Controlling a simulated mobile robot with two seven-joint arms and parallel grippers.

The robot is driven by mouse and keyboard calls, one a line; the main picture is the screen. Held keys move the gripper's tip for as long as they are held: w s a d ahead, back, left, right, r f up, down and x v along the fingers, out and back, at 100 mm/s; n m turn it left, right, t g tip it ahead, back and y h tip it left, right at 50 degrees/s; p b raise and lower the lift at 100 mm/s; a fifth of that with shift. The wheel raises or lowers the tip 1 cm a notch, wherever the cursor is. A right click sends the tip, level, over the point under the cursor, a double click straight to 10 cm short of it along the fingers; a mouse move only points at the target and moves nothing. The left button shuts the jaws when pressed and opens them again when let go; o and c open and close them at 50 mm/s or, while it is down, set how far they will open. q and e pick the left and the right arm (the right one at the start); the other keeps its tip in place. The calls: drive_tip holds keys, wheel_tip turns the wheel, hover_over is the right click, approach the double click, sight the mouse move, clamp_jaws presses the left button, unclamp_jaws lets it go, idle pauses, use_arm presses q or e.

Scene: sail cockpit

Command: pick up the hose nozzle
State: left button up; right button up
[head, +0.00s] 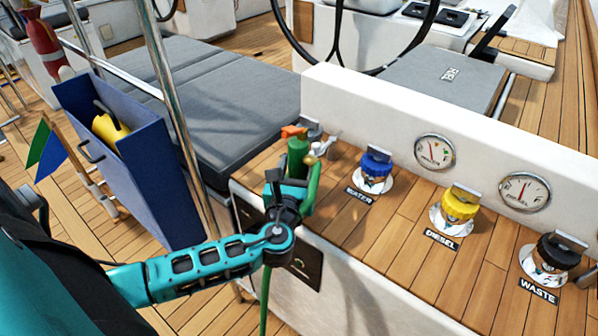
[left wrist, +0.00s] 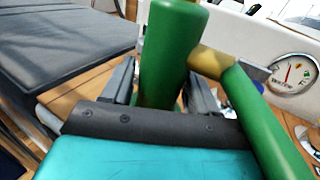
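The hose nozzle (head: 298,155) stands upright at the left end of the wooden counter, with a green body, an orange top and a green handle joined by a brass-coloured piece. My left gripper (head: 287,190) is at it. In the left wrist view the green body of the nozzle (left wrist: 168,55) stands between the two dark fingers of my left gripper (left wrist: 160,88). The fingers lie close on both sides; whether they press on it does not show. The nozzle's lower end is hidden by the gripper. My right gripper is not in view.
Deck fillers follow to the right: blue water (head: 375,170), yellow diesel (head: 459,205), black waste (head: 553,258). White wall with gauges (head: 434,152) stands behind. A green hose (head: 265,300) hangs at the counter's front. A blue box (head: 165,190) and steel post (head: 180,110) are left.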

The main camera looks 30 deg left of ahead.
use_arm(q)
drive_tip(key=c, duration=1)
drive_tip(key=shift+r, duration=0.1)
drive_tip(key=shift+c, duration=0.2)
wheel_tip(320, 180, up, 19)
drive_tip(key=p, duration=0.6)
drive_tip(key=shift+p, duration=0.35)
drive_tip(key=shift+r+p, duration=1.4)
drive_tip(key=shift+r, duration=0.6)
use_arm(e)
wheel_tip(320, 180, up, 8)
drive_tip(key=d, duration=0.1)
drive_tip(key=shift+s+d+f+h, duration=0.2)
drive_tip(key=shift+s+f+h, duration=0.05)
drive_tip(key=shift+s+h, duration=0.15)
